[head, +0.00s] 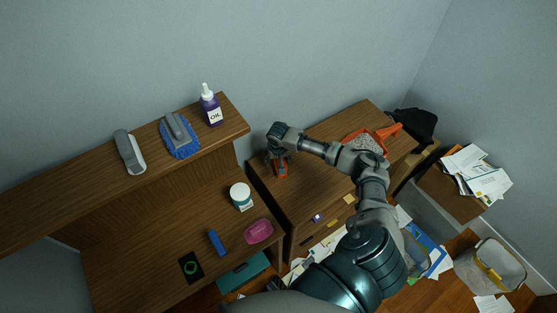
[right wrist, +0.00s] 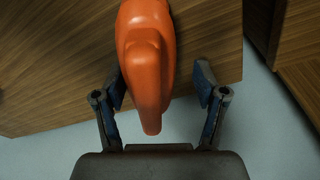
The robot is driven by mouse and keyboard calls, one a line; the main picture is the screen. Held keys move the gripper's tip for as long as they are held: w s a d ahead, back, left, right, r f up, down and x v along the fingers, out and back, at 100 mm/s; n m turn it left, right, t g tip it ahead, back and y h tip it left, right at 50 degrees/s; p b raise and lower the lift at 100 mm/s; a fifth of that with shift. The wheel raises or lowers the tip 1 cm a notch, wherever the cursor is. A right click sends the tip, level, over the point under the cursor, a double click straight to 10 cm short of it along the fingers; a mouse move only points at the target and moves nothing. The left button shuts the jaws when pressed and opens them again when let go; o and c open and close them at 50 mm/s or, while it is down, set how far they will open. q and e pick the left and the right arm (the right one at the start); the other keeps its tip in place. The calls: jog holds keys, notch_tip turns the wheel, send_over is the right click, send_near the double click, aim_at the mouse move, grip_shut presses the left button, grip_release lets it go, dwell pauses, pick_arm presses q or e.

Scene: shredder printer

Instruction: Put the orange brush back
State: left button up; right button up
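The orange brush (head: 281,172) lies at the left end of the wooden cabinet top, partly hidden under my right gripper (head: 279,160) in the head view. In the right wrist view, its smooth orange handle (right wrist: 147,60) comes down from the top edge and ends between the two fingers of my right gripper (right wrist: 161,90). The fingers are spread, one on each side of the handle, with a clear gap on the right and a narrow one on the left. An orange dustpan (head: 387,132) with grey debris sits on the right part of the cabinet top. My left gripper is not in view.
A shelf (head: 75,191) on the left holds an oil bottle (head: 210,107), a blue duster (head: 180,139) and a grey-white brush-like item (head: 130,152). A black item (head: 415,125) is behind the dustpan.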

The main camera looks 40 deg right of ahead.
aim_at(277, 165)
jog(key=shift+a+r, duration=0.2)
jog(key=shift+a, duration=0.15)
jog(key=shift+r, duration=0.1)
jog(key=shift+s+d+r, duration=0.1)
jog(key=shift+d+r, duration=0.15)
jog(key=r, duration=0.3)
jog(key=d+r+p, duration=0.1)
jog(key=shift+s+d+r, duration=0.1)
jog(key=shift+s+r, duration=0.15)
jog(key=r, duration=0.2)
jog(key=a+r, duration=0.1)
jog(key=r, duration=0.1)
jog(key=a+r, duration=0.1)
jog(key=r, duration=0.1)
jog(key=shift+s, duration=0.4)
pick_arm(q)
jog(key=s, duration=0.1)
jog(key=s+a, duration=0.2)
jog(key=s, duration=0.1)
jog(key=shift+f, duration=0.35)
pick_arm(e)
jog(key=shift+a+r, duration=0.15)
jog(key=shift+r, duration=0.2)
